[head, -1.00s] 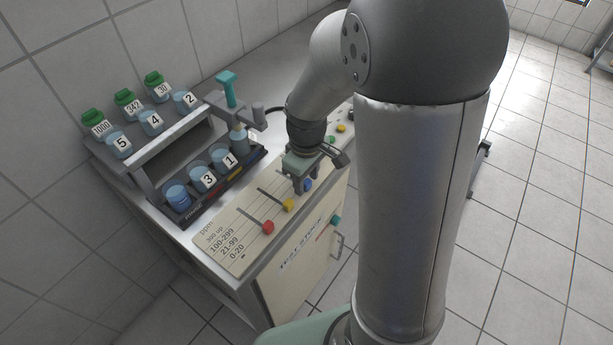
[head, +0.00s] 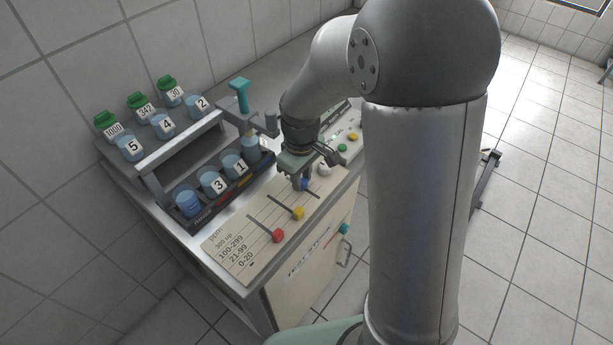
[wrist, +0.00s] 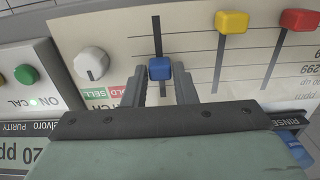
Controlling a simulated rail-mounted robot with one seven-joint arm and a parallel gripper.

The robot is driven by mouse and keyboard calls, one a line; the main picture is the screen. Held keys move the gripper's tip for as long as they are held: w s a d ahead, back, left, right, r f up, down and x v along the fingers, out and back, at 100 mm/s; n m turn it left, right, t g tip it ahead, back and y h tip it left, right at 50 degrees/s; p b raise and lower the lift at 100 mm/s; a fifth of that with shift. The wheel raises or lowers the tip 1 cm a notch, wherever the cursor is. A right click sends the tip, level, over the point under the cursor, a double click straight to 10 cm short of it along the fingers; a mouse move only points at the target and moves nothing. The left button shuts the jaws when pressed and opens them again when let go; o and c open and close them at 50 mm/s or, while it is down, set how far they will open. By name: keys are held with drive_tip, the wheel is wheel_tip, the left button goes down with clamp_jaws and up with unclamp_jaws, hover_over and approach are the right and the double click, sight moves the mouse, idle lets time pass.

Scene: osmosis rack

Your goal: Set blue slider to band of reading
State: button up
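The blue slider (wrist: 160,68) is a small blue knob on a dark straight slot. My gripper (wrist: 160,82) has one finger on each side of it, close against the knob. The label panel (head: 232,262) lists bands 0-20, 21-99, 100-299 and 300 up. Exactly which band the blue knob is in, I cannot tell.
A white knob (wrist: 91,63) and green button (wrist: 26,74) are left of the slider. Numbered cups (head: 212,183) and a teal-handled press (head: 240,95) stand behind the panel.

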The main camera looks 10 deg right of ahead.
drive_tip(key=shift+o, duration=1.3)
wheel_tip(320, 180, up, 18)
drive_tip(key=shift+f, duration=0.25)
